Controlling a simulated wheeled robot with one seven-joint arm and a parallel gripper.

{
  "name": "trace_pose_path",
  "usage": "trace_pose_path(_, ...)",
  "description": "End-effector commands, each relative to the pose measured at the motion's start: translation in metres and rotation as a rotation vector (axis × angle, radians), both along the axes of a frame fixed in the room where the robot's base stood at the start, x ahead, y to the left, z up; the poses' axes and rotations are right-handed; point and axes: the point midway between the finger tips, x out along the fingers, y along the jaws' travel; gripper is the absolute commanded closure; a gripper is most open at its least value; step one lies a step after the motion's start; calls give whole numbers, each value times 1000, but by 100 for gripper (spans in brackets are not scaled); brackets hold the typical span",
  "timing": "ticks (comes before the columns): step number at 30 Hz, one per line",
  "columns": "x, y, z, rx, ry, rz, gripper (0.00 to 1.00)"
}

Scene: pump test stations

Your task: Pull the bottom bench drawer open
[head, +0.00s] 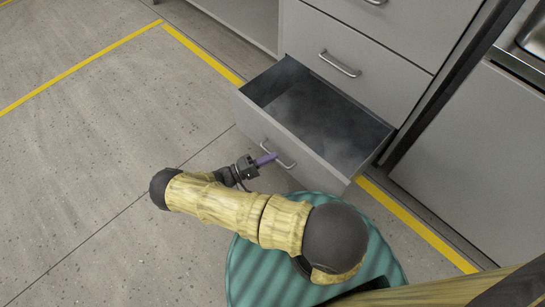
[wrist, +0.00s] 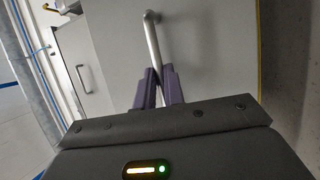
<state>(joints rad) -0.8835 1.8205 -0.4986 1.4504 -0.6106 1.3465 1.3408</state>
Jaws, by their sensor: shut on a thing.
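The bottom bench drawer (head: 285,137) stands pulled well out of the grey bench in the head view. Its inside (head: 318,112) shows and looks empty. Its bar handle (head: 278,155) is on the front face, and the handle also shows in the wrist view (wrist: 152,40). My gripper (head: 264,160) is at the handle, with its purple fingers (wrist: 160,88) shut on the lower end of the bar in the wrist view. The exact contact between the fingertips is partly hidden.
The drawer above (head: 345,55), with its own handle, is closed. A grey cabinet panel (head: 455,140) stands to the right. Yellow tape lines (head: 80,68) mark the floor. The floor (head: 90,150) left of the drawer is clear.

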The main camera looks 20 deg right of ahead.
Motion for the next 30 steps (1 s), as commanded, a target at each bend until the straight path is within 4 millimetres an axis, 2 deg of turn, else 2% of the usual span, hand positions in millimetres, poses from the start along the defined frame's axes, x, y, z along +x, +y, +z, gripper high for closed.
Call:
trace_pose_path(2,-2,0,-2,2,3,0,100)
trace_pose_path(3,-2,0,-2,2,3,1,85)
trace_pose_path(6,-2,0,-2,1,3,1,67)
trace_pose_path(15,-1,0,-1,0,1,0,67)
trace_pose_path(19,0,8,-4,0,0,2,67)
trace_pose_path(23,-1,25,-9,1,-1,1,67)
trace_pose_path(30,-2,69,-20,2,-1,1,67)
